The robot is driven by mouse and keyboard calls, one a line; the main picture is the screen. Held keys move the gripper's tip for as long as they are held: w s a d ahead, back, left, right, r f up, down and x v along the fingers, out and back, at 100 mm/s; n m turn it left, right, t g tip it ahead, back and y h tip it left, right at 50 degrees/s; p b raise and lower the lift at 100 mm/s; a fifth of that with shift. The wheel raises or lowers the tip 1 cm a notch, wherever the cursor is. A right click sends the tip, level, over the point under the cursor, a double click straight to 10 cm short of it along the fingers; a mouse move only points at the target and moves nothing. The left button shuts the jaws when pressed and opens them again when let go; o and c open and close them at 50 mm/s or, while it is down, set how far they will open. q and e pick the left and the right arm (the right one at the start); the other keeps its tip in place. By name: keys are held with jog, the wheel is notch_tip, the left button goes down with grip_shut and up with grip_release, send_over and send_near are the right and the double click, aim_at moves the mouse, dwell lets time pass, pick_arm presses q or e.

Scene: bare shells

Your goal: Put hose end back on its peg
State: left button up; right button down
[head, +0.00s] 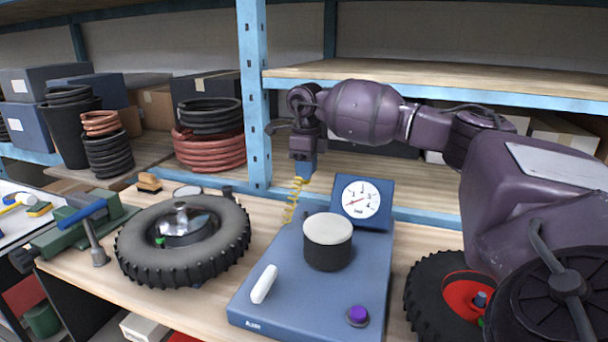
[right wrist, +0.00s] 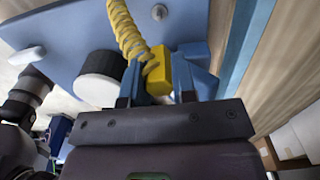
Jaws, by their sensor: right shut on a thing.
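My right gripper (head: 303,168) is raised behind the blue inflator unit (head: 255,301), just in front of the shelf upright. In the right wrist view its two blue fingers are shut on a yellow block, the hose end (right wrist: 159,72). A coiled yellow hose (right wrist: 124,28) runs from it; it also shows below the gripper in the head view (head: 293,200). The unit carries a black drum with a pale top (head: 328,246), a dial gauge (head: 362,198), a white handle (head: 264,284) and a purple knob (head: 357,315). My left gripper is not in view.
A knobbly tyre (head: 135,255) lies on the bench left of the unit, with a green vise (head: 70,236) farther left. A wheel with a red hub (head: 427,303) stands at right. Shelves behind hold coiled hoses (head: 209,150) and boxes. A blue upright (head: 254,100) stands close behind the gripper.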

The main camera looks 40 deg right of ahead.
jog(key=shift+f, duration=0.45)
jog(key=shift+f+b, duration=0.45)
jog(key=shift+f, duration=0.9)
jog(key=shift+f+b, duration=0.5)
jog(key=shift+f, duration=0.35)
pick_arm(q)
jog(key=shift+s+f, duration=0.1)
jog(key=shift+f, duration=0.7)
pick_arm(e)
jog(key=shift+f, duration=0.15)
jog(key=c, duration=1.9)
grip_release()
jog(key=shift+f, duration=0.25)
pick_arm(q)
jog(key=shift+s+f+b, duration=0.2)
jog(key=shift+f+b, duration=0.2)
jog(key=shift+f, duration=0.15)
pick_arm(e)
jog(key=shift+o, duration=0.2)
jog(key=shift+f, duration=1.75)
